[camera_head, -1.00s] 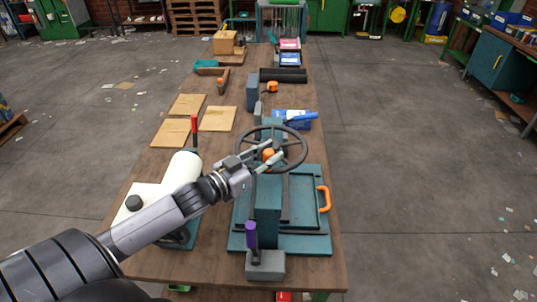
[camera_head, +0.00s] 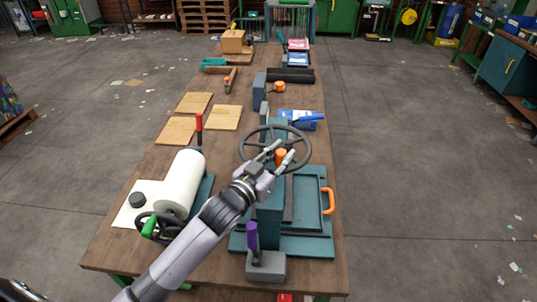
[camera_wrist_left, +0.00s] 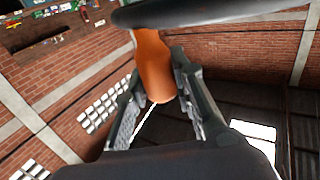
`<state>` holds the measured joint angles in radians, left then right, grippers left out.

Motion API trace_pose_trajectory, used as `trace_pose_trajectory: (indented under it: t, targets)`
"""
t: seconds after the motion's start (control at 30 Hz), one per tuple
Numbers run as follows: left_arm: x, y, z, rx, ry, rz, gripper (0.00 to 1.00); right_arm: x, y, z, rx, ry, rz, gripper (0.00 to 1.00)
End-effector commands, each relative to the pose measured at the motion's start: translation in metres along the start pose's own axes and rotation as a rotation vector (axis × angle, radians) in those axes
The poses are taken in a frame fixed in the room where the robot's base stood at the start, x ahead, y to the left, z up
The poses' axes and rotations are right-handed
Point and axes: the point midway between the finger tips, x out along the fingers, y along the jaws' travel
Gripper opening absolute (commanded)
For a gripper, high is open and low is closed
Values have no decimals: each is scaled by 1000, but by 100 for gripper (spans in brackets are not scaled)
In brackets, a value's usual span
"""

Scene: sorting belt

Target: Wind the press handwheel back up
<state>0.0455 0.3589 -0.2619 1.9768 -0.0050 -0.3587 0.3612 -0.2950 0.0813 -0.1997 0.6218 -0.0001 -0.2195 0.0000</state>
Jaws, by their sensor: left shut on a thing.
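The press (camera_head: 310,240) is a teal block with a flat bed and an orange side handle (camera_head: 328,201), on the bench's near end. Its dark spoked handwheel (camera_head: 308,149) lies roughly flat on top. An orange knob (camera_head: 281,158) stands on the wheel's near side. My left gripper (camera_head: 283,150) reaches in from the lower left and is shut on this knob, one finger on each side. The left wrist view shows the orange knob (camera_wrist_left: 153,65) between the two fingers, under the dark rim (camera_wrist_left: 215,12). My right gripper is out of view.
A white roll (camera_head: 180,180) and a small wheel with a green grip (camera_head: 150,226) stand left of the press. A purple-handled lever (camera_head: 252,235) is in front. Cardboard sheets (camera_head: 193,102), a blue item (camera_head: 300,120) and a dark tray (camera_head: 290,75) lie farther back.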

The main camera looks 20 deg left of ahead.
Motion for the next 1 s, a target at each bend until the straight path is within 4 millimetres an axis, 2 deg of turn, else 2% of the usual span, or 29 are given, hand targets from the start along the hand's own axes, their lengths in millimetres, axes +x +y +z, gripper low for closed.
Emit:
trace_pose_trajectory:
  t: [0.17,0.2,0.5,0.83,1.0]
  targets:
    - [0,3,3,-7,-5,6,0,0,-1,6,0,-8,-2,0]
    - [0,3,3,-7,-5,6,24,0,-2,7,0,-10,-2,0]
    - [0,1,1,-4,-1,4,44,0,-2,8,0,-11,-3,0]
    - [-2,0,0,-2,1,2,45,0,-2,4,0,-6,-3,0]
    - [-18,0,1,-2,-1,2,45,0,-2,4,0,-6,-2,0]
